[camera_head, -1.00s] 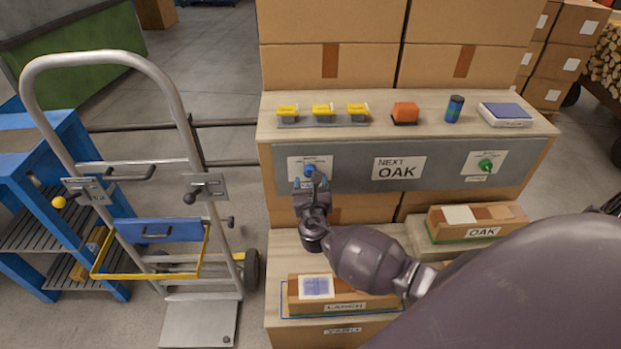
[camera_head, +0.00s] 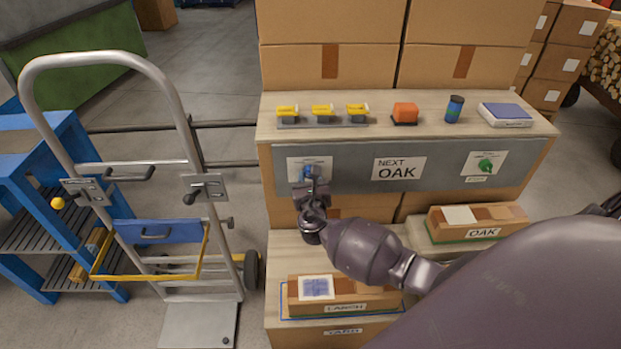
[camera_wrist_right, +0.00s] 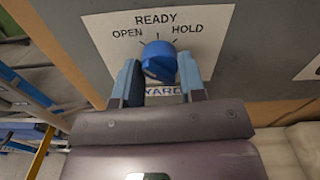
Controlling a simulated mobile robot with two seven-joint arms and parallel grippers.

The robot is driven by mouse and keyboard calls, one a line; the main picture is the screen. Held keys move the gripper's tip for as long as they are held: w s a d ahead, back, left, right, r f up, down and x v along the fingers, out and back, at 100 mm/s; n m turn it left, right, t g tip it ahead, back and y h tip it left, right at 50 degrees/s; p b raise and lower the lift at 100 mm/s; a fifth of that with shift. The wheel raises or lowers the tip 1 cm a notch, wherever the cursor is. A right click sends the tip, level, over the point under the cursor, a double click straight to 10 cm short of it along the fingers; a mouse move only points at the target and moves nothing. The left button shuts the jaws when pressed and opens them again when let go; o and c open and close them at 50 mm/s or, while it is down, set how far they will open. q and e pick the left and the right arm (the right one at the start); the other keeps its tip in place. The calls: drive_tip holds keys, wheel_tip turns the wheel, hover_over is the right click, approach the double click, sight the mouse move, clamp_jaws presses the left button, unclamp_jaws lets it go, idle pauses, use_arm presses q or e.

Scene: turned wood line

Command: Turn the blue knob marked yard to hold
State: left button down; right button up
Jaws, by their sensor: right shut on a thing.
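The blue knob (camera_head: 308,171) sits on a white label at the left of the grey panel (camera_head: 340,185). In the right wrist view the knob (camera_wrist_right: 159,60) is under the words OPEN, READY and HOLD, with OPEN left, READY at top and HOLD right. A YARD label (camera_wrist_right: 163,91) shows partly between the fingers. My right gripper (camera_wrist_right: 158,72) is shut on the knob, one blue-grey finger on each side; it also shows in the head view (camera_head: 310,181). I cannot tell clearly which word the knob points at. My left gripper is not in view.
A green knob (camera_head: 486,165) is at the panel's right, past the NEXT OAK sign (camera_head: 399,168). A hand truck (camera_head: 190,130) stands left.

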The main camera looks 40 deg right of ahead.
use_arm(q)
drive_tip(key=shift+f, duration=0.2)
use_arm(e)
drive_tip(key=shift+m, duration=0.4)
drive_tip(key=m+b, duration=0.7)
drive_tip(key=m, duration=0.9)
drive_tip(key=shift+a+m+b, duration=0.1)
drive_tip(key=shift+m+b, duration=0.3)
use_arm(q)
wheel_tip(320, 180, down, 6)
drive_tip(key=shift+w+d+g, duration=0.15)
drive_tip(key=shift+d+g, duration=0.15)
use_arm(e)
drive_tip(key=shift+m, duration=0.3)
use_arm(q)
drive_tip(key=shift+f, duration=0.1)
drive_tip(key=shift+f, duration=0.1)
use_arm(e)
drive_tip(key=o, duration=0.9)
drive_tip(key=shift+r, duration=0.1)
